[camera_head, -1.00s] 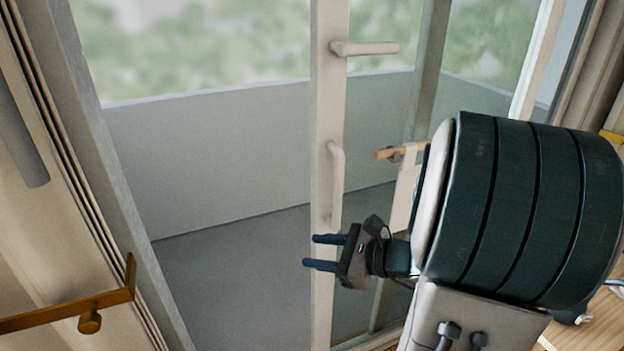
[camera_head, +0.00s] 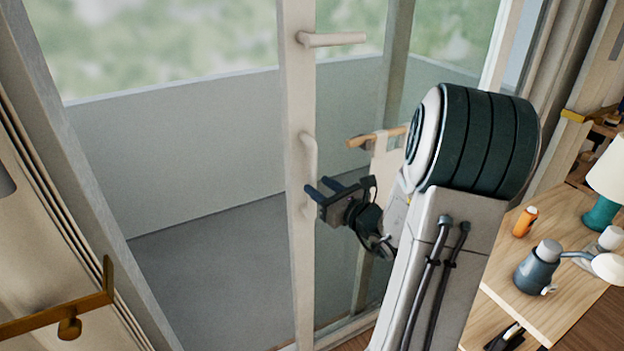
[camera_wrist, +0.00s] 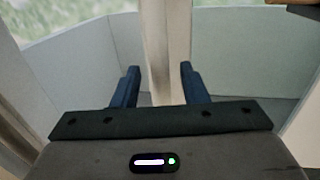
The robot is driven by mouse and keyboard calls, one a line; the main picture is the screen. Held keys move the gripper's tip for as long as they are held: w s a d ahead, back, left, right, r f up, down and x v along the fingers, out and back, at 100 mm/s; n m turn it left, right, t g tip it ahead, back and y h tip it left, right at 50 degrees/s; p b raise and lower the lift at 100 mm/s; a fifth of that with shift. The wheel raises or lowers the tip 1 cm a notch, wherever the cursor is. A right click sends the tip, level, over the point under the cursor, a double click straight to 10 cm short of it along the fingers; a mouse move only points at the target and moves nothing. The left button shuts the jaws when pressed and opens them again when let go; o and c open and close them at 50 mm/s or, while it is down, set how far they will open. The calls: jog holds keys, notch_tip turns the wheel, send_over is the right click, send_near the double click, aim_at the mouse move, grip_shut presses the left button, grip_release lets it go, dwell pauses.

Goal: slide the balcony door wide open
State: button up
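The balcony door's pale upright stile (camera_head: 297,240) stands mid-view in the head view, with glass to its right. It carries a lever handle (camera_head: 335,40) near the top and an upright pull handle (camera_head: 310,155) below it. A wide gap or pane to its left shows the balcony; I cannot tell which. My gripper (camera_head: 320,188) is beside the stile, near the lower end of the pull handle. In the wrist view its two blue fingers (camera_wrist: 160,82) are apart, with the pale stile (camera_wrist: 162,40) showing between and beyond them. I cannot tell whether they touch the door.
A wooden table (camera_head: 545,290) at right holds a lamp (camera_head: 607,175), an orange bottle (camera_head: 525,221) and a grey-blue pot (camera_head: 540,267). A wooden bar (camera_head: 378,137) with a pale cloth is behind my wrist. A brass bracket (camera_head: 70,312) sticks out at lower left.

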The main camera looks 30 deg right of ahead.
aim_at(315, 183)
jog(key=shift+x, duration=1.85)
